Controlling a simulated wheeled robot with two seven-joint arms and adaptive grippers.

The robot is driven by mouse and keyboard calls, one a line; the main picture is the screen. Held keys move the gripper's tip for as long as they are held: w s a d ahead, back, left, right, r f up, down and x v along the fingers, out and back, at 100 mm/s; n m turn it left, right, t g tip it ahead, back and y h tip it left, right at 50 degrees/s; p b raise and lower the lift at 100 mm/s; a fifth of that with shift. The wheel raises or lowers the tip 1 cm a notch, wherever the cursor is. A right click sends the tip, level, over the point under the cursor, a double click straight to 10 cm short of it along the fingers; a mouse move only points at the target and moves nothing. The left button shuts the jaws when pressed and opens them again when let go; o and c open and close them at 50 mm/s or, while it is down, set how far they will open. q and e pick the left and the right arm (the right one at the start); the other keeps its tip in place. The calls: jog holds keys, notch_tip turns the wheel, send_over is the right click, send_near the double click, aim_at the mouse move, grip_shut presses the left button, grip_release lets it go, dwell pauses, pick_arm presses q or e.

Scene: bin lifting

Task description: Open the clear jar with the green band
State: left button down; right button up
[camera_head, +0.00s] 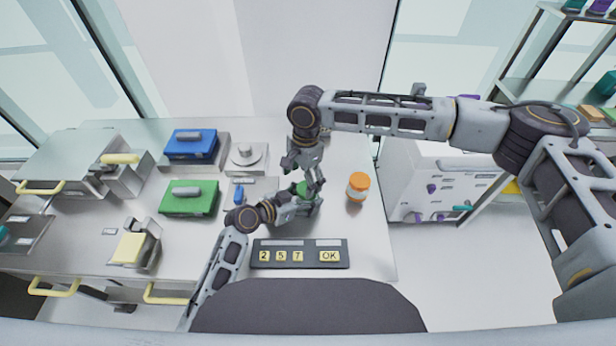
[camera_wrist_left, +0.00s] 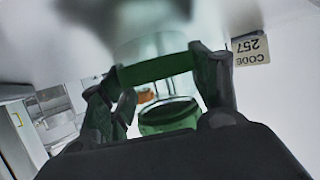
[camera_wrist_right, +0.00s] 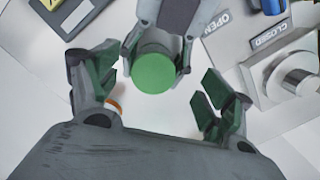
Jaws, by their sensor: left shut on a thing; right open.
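The clear jar with the green band (camera_wrist_left: 155,71) stands on the table, and its round green lid (camera_wrist_right: 153,73) faces up in the right wrist view. The lid also shows in the head view (camera_head: 303,188), partly covered by my grippers. My left gripper (camera_head: 306,203) is shut on the jar's body from the side; its fingers flank the jar in the left wrist view. My right gripper (camera_wrist_right: 160,78) is open above the lid, one finger on each side with gaps between. The jar's lower body is mostly hidden.
A jar with an orange lid (camera_head: 358,188) stands close on the right. A panel (camera_head: 300,266) reading 2, 5, 7, OK lies in front. Table at far right is clear.

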jog(key=shift+y, duration=0.4)
jog(key=r, duration=0.1)
jog(key=a+r, duration=0.1)
jog(key=r, duration=0.2)
jog(key=shift+w+a+r, duration=0.1)
jog(key=shift+w+a, duration=0.15)
jog(key=shift+w, duration=0.1)
jog(key=shift+m+t+h, duration=0.3)
jog(key=shift+m+h, duration=0.1)
jog(key=shift+h, duration=0.4)
jog(key=shift+w+d+r, duration=0.15)
jog(key=shift+d+r, duration=0.7)
jog(key=shift+d, duration=0.05)
jog(key=shift+w+d+r, duration=0.1)
jog(key=shift+d+r, duration=0.7)
jog(key=shift+d, duration=0.05)
jog(key=shift+f, duration=0.15)
jog(key=shift+f, duration=5.85)
jog(key=shift+c, duration=0.3)
